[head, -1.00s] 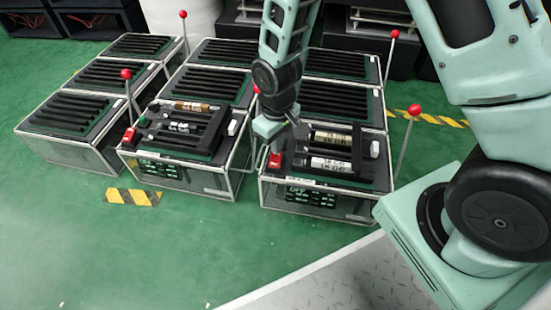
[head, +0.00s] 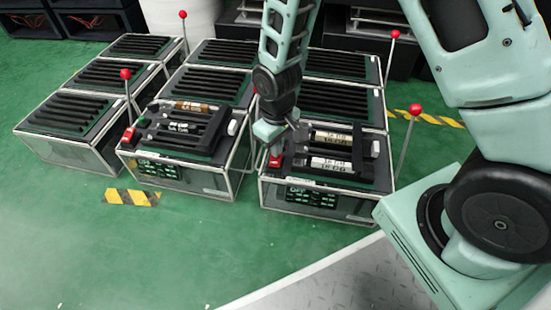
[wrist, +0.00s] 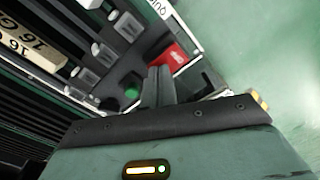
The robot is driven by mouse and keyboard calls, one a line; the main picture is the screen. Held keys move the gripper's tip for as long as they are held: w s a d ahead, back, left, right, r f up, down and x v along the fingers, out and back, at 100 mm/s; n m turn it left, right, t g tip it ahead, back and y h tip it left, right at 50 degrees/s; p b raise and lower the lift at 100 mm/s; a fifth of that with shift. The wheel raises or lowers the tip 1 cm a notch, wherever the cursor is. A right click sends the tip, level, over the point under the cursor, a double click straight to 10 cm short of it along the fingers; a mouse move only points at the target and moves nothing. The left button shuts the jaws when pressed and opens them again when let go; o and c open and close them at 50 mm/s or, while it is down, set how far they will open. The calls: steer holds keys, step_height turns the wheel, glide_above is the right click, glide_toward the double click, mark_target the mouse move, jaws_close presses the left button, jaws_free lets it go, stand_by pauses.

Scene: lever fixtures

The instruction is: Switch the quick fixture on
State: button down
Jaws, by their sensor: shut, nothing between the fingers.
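The front right fixture (head: 318,204) is a framed box with dark slots, and its front display (head: 297,192) reads OFF. A red switch (head: 275,160) sits at its top left front corner. In the wrist view, the red switch (wrist: 172,55) lies close beyond the fingertips, beside a white label (wrist: 157,8) whose visible letters start "QU". A green button (wrist: 132,92) is to the left of the fingers. My gripper (head: 277,138) is shut and empty above that corner; it also shows in the wrist view (wrist: 158,76). I cannot tell whether it touches the switch.
A similar fixture (head: 180,178) with its own red switch (head: 129,134) stands to the left. A lever with a red ball (head: 415,109) rises at the right fixture's right side, and another (head: 125,73) rises at the left. More slotted boxes stand behind. Green floor is open in front.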

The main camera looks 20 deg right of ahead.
steer(key=shift+r, duration=0.1)
step_height(320, 180, up, 7)
steer(key=p, duration=0.7)
stand_by(0.5)
steer(key=s+a+r+n+y+p, duration=0.1)
steer(key=s+a+r+p, duration=0.25)
steer(key=r, duration=0.65)
steer(key=s+a+r+p, duration=0.3)
steer(key=s+r+p, duration=0.15)
steer(key=r, duration=0.55)
steer(key=s+r+n+p, duration=0.2)
steer(key=s+r+p, duration=0.3)
steer(key=s+r, duration=0.8)
step_height(320, 180, up, 38)
steer(key=w+p, duration=0.1)
steer(key=p, duration=3.6)
steer(key=shift+p, duration=0.35)
steer(key=shift+d, duration=0.1)
